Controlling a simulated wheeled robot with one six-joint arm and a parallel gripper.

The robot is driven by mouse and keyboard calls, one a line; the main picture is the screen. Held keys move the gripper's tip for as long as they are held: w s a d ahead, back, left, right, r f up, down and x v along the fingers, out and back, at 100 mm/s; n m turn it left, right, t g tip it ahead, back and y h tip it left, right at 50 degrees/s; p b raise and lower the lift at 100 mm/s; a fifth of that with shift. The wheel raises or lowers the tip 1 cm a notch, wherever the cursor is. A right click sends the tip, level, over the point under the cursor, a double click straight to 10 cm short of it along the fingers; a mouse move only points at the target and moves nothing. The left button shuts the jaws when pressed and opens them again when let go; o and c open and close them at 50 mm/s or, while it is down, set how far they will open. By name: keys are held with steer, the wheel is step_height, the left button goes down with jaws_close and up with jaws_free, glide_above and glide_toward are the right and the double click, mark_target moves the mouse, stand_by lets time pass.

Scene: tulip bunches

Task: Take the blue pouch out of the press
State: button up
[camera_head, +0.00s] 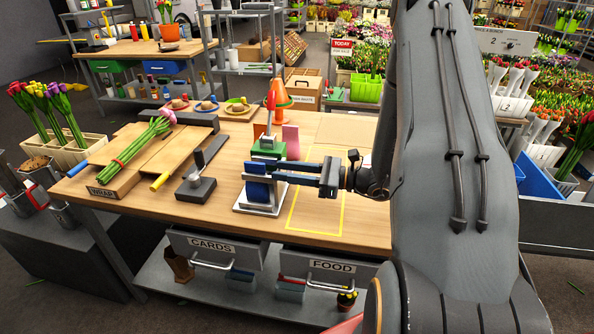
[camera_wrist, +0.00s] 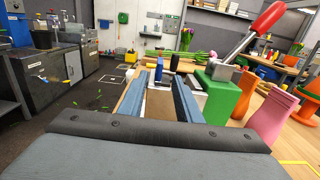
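The press stands on the table with a green block (camera_head: 267,149), a red lever (camera_head: 268,131) and a pale grey base (camera_head: 262,208). I cannot tell whether the fingers touch the pouch.
The yellow-outlined table area (camera_head: 318,210) right of the press is clear.

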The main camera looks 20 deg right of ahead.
mark_target(255, 167)
steer(key=p+x, duration=0.2)
steer(key=x, duration=0.7)
steer(key=shift+s, duration=0.1)
jaws_close()
steer(key=shift+r, duration=0.2)
